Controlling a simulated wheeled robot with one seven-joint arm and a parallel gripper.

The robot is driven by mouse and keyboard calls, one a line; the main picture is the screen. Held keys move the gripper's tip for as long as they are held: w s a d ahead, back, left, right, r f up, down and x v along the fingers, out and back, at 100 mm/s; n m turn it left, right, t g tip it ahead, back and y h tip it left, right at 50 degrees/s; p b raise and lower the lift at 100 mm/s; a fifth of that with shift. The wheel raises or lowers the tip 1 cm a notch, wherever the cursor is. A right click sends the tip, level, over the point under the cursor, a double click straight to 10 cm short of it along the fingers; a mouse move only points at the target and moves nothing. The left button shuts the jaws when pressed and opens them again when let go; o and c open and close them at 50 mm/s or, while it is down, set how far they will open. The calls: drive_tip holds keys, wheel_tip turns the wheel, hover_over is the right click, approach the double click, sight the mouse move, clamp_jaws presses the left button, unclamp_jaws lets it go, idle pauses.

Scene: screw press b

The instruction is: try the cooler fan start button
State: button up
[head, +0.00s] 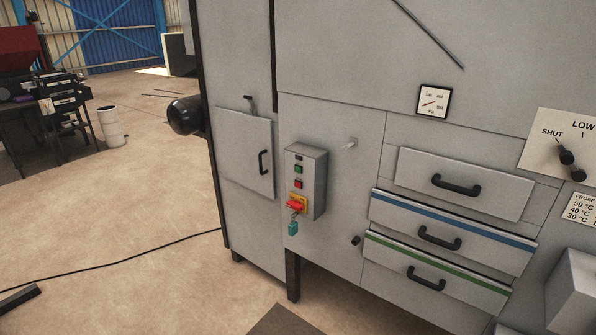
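A grey control box (318,184) is mounted on the front of the large grey machine, left of the drawers. Its narrow front face carries a small dark label or window at the top, a green button (298,169) below it and a red button (299,184) under that. Lower down is a red switch handle (296,206) on a yellow plate. A teal tag or padlock (293,228) hangs just under the switch. I cannot read any label that says which button is for the cooler fan. My gripper is not in view.
Three handled drawers, one with a blue stripe (453,226) and one with a green stripe (436,267), fill the machine's right part. A gauge (433,101) and a SHUT/LOW dial plate (563,143) sit above. A black cable (110,262) crosses the open floor at left.

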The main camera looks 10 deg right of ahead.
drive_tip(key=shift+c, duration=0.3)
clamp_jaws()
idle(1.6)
